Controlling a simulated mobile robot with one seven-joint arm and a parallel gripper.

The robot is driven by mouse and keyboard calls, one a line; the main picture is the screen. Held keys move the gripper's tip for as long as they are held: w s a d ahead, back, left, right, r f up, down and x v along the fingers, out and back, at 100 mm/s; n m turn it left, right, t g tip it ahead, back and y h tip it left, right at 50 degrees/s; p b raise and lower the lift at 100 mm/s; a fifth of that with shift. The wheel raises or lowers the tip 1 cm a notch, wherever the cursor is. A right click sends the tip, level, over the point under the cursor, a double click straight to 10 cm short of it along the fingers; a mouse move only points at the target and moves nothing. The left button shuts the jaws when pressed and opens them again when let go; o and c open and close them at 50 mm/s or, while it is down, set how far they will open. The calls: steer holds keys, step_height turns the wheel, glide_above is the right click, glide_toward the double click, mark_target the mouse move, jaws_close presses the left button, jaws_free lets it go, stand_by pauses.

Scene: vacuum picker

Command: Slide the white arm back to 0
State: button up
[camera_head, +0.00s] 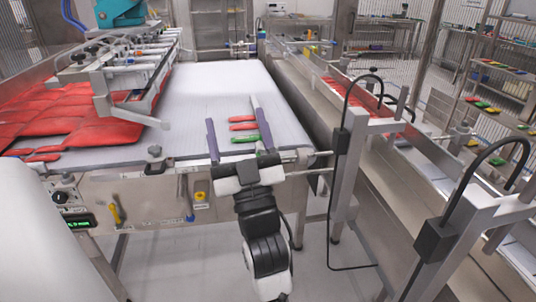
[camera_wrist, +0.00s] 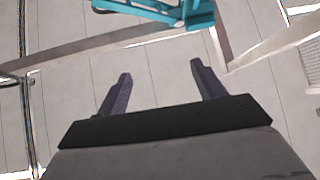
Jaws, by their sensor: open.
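A pale metal arm (camera_head: 130,108) reaches out from the picker frame over the red packs at the left of the worktable; I take it for the white arm, but cannot be sure. No zero mark or scale can be read on it. My gripper (camera_head: 236,125) is open, with two purple fingers spread at the table's front edge, to the right of that arm and apart from it. The wrist view shows the open fingers (camera_wrist: 160,73) with nothing between them. The white arm cannot be made out for certain there.
Red packs (camera_head: 85,110) cover the left of the white worktable (camera_head: 225,85). Small red and green items (camera_head: 243,127) show between my fingers in the head view. A small green display (camera_head: 78,223) is on the front panel. A conveyor (camera_head: 300,95) runs along the right.

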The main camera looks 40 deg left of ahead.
steer(key=w+d+f+m+g+h+p, duration=0.15)
steer(key=w+f+h, duration=0.35)
steer(key=f, duration=0.6)
steer(key=w+f+m+g+h+p, duration=0.15)
steer(key=w+f+h, duration=0.4)
steer(key=f, duration=0.55)
steer(key=r+p+x, duration=0.1)
steer(key=p+x, duration=0.3)
steer(key=x, duration=0.9)
steer(key=shift+w+r+m+t+y, duration=0.2)
steer(key=shift+w+m+t+y, duration=0.1)
steer(key=shift+m+y, duration=0.15)
steer(key=shift+a, duration=0.1)
